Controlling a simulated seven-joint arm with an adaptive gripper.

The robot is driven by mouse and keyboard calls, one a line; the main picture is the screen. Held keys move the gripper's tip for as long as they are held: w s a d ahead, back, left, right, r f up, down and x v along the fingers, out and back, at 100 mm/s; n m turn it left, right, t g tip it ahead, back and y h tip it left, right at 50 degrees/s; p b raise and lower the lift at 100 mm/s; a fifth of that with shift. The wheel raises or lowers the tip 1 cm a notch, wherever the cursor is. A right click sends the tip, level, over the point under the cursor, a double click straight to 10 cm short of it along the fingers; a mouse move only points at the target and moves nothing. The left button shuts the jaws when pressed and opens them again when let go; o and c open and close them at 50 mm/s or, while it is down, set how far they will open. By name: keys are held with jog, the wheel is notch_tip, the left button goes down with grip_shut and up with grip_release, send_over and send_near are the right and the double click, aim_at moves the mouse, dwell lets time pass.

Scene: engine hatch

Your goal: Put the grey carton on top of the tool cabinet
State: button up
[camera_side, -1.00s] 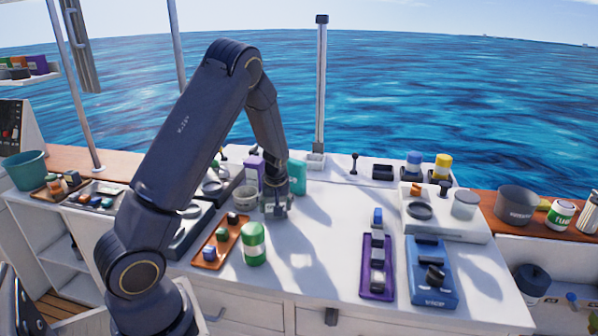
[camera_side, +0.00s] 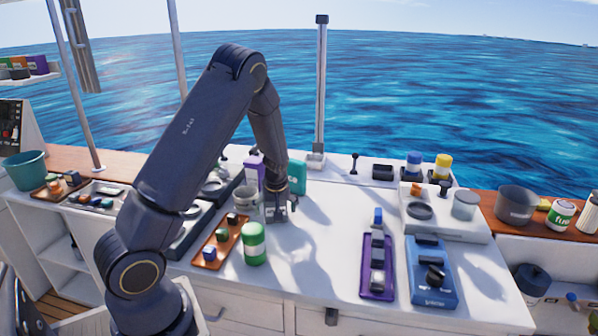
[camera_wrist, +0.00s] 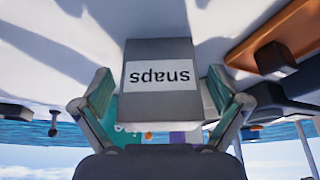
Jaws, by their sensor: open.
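The grey carton (camera_wrist: 158,50) fills the middle of the wrist view, with a white label reading "snaps" upside down. My gripper (camera_wrist: 160,82) is open, with one finger on each side of the carton; a gap shows at the left finger, and contact at the right is unclear. In the side view my gripper (camera_side: 281,210) is low over the white worktop, and the carton is hard to make out there. The white drawer unit (camera_side: 262,308) lies under the worktop; I cannot tell whether it is the tool cabinet.
Close by stand a teal box (camera_side: 297,178), a purple box (camera_side: 253,170), a grey can (camera_side: 246,206), a green can (camera_side: 254,245) and an orange tray (camera_side: 215,255). Purple (camera_side: 377,285) and blue (camera_side: 431,290) holders stand at right. The worktop between is clear.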

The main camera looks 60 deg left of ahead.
jog(key=v, duration=1.2)
jog(key=s+d+r+m+t+h, duration=0.2)
jog(key=s+d+r+m, duration=0.4)
jog(key=d, duration=0.5)
jog(key=s+d+r+m+t+h, duration=0.2)
jog(key=s+d+r+m, duration=0.5)
jog(key=s+d, duration=0.2)
jog(key=shift+s+d+m, duration=0.3)
jog(key=shift+s+d, duration=0.05)
jog(key=shift+d, duration=0.8)
